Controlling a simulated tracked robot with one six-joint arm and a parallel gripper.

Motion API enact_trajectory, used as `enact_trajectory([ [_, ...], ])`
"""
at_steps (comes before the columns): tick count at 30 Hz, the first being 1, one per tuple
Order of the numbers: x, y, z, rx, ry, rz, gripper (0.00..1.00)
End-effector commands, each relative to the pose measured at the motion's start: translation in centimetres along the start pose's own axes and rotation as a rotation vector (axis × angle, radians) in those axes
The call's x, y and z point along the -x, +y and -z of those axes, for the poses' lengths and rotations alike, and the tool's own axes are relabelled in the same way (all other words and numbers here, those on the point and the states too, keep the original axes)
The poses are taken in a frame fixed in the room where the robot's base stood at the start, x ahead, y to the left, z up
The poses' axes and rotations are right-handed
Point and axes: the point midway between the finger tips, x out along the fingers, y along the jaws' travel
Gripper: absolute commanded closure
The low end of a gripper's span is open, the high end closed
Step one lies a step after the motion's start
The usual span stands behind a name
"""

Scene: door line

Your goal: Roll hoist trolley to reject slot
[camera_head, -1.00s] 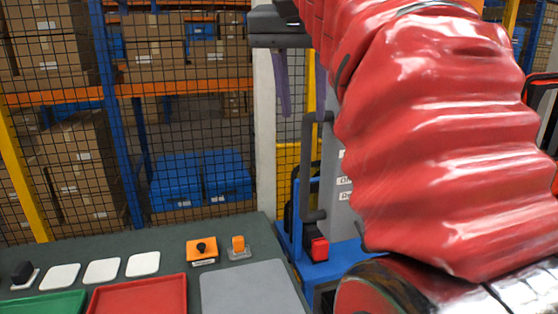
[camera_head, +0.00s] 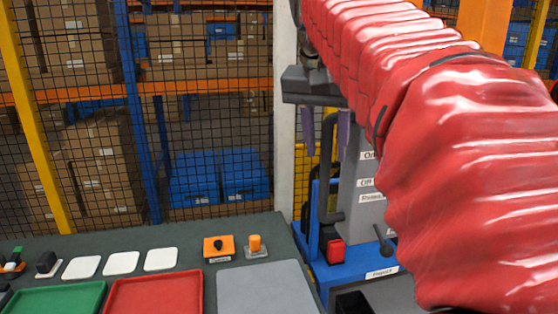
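My gripper (camera_head: 326,140) hangs at the end of my red-sleeved arm, with two purple fingers apart and nothing seen between them. It is in front of a grey panel (camera_head: 362,205) with small labels, including "On" and "Off". I cannot make out a hoist trolley. My arm covers much of the right side. A blue base (camera_head: 345,268) below the panel carries a white label (camera_head: 382,273) too small to read surely. A dark opening (camera_head: 352,303) shows at the bottom edge; I cannot tell whether it is the reject slot.
A dark upright handle (camera_head: 328,170), a red block (camera_head: 335,250) and a knobbed lever (camera_head: 384,240) are by the panel. A green table (camera_head: 130,240) at left holds trays, white pads and orange fixtures. A pale post (camera_head: 285,130) and mesh fence stand behind.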

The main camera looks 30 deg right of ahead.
Motion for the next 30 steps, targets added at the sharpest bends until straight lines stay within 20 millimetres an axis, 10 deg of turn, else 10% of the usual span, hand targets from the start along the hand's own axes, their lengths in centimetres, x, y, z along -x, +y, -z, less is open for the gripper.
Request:
enact_trajectory([
  [9, -4.0, 0.0, 0.0, 0.000, -0.002, -0.001, 0.64],
  [21, -4.6, 0.0, 0.0, 0.001, 0.000, 0.000, 0.65],
  [30, -4.6, 0.0, 0.0, 0.001, 0.000, 0.000, 0.86],
])
